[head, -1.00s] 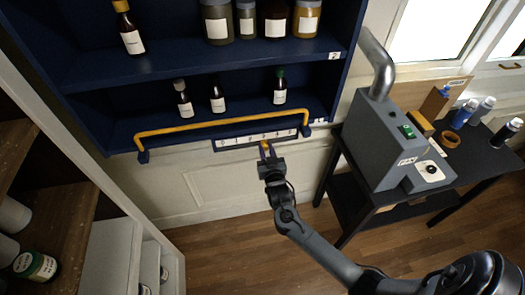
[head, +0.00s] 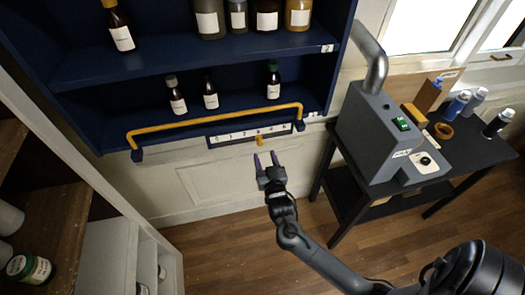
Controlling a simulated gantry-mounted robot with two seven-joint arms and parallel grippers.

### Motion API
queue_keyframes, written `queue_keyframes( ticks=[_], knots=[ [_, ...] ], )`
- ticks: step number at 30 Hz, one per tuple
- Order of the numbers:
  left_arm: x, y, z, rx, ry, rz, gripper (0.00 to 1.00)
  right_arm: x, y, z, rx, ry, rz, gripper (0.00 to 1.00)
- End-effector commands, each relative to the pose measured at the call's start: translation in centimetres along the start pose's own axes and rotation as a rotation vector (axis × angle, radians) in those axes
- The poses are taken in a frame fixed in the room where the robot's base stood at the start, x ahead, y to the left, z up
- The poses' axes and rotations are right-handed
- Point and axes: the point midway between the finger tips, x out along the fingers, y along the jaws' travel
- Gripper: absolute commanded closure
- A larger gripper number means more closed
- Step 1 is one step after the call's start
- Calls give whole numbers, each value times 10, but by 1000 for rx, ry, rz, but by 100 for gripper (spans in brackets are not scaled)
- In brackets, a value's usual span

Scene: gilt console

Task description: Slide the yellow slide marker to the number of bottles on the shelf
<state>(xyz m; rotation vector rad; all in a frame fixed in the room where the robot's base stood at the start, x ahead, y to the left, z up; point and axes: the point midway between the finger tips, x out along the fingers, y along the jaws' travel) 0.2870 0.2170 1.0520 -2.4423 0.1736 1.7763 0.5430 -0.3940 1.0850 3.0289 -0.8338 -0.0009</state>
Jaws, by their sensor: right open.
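The yellow slide marker (head: 260,140) sits on the numbered scale strip (head: 228,139) under the blue shelf's front edge. It is near the middle of the strip, seemingly at about 3, though the digits are small. Three dark bottles with white labels stand on the lower shelf: a left one (head: 177,103), a middle one (head: 210,100) and a green-capped one (head: 273,90). My right gripper (head: 266,157) is open and empty, just below the marker and apart from it, fingers pointing up toward it. My left gripper is out of view.
A yellow rail (head: 200,121) runs across the lower shelf front. The upper shelf holds several bottles and jars, including an amber-capped bottle (head: 119,30). A grey machine (head: 380,130) stands on a black table at right. The wall below the strip is clear.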

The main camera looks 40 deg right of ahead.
Motion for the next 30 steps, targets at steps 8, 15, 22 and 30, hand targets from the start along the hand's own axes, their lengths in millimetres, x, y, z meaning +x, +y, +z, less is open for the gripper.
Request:
queue_keyframes(
  ticks=[8, 15, 22, 30],
  knots=[
    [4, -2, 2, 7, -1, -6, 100, -38, 0, 1, 2, -1, 0, 48],
    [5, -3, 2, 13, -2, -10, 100, -48, 0, 0, 0, 1, 0, 48],
    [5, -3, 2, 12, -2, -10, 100, -48, 0, 0, 0, 1, 0, 48],
    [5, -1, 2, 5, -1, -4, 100, -54, 4, 9, -12, -16, 0, 48]
  ],
)
